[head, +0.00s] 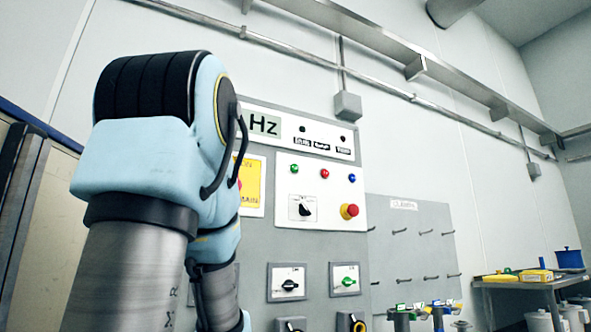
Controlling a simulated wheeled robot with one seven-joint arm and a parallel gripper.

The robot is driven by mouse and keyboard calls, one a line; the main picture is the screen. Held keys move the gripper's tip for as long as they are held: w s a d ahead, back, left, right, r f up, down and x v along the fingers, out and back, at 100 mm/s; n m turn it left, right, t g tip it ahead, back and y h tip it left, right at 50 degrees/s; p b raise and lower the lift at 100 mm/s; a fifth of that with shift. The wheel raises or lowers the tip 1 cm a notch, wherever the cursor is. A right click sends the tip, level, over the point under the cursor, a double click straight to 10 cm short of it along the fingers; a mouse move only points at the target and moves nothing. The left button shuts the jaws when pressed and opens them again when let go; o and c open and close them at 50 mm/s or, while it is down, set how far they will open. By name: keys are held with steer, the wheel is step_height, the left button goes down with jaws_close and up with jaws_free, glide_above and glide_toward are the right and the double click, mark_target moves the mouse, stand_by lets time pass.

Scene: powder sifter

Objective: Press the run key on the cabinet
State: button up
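The grey control cabinet (250,240) stands in the middle of the head view. A white strip at its top holds a display reading "Hz" (264,124), with small black knobs or keys and dark labels (322,146) to its right. These labels are too small to read, so I cannot tell which part is the run key. A panel below carries green (294,169), red (325,174) and blue (351,178) buttons or lamps, a black rotary switch (301,208) and a red emergency button (349,211). My arm hides the cabinet's left part. My gripper is not in view.
Lower rotary switches (289,284) sit on the cabinet. A grey pegboard (412,250) stands to its right. A metal table (524,283) with yellow items and a blue pot (569,259) is at far right. Coloured-topped tools (438,312) show at the bottom.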

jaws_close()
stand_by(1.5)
